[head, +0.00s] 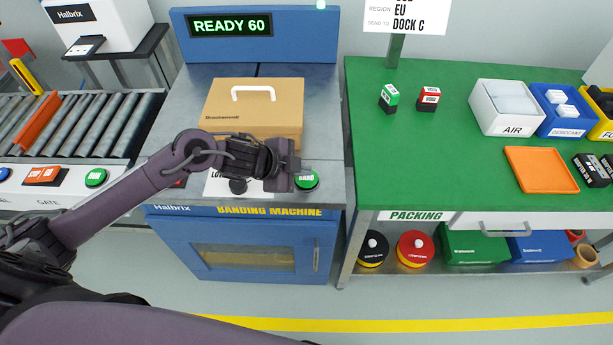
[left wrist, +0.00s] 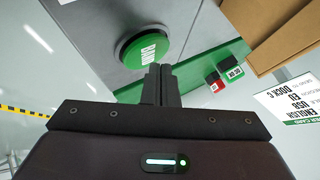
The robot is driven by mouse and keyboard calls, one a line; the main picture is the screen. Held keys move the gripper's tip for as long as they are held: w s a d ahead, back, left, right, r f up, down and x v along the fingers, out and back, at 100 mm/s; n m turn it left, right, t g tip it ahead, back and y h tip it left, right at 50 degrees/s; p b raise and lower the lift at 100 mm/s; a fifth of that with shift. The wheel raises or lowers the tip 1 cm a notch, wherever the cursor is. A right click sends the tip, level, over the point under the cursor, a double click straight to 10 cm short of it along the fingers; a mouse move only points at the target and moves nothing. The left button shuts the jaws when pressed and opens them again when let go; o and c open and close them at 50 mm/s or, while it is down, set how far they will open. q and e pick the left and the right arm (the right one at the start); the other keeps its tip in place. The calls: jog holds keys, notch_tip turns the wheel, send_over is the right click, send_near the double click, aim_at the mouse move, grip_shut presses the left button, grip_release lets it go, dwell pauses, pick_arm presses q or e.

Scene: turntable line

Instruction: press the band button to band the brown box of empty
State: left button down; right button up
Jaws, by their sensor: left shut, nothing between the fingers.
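The brown box (head: 253,108) with a white handle sits on the banding machine (head: 240,211), under the display (head: 230,25) that reads "READY 60". The green band button (head: 306,180) is on the machine's front panel. It also shows large in the left wrist view (left wrist: 146,46). My left gripper (head: 303,168) is shut and empty, right beside the button in the head view. In the left wrist view its fingertips (left wrist: 158,70) point at the button's lower edge; I cannot tell whether they touch it. My right gripper does not show.
A green packing table (head: 440,160) stands to the right with a green stamp (head: 389,97), a red stamp (head: 429,98), a white AIR bin (head: 505,107) and an orange tray (head: 541,170). A roller conveyor (head: 75,125) is at the left. My left arm crosses the machine's front panel.

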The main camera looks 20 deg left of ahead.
aim_at(302, 180)
pick_arm(q)
jog(key=shift+f+b, duration=0.35)
jog(key=shift+f, duration=0.4)
dwell(0.6)
dwell(0.3)
jog(key=shift+r+p, duration=1)
jog(key=shift+p, duration=0.1)
notch_tip(302, 180, up, 5)
jog(key=p, duration=0.5)
dwell(1.1)
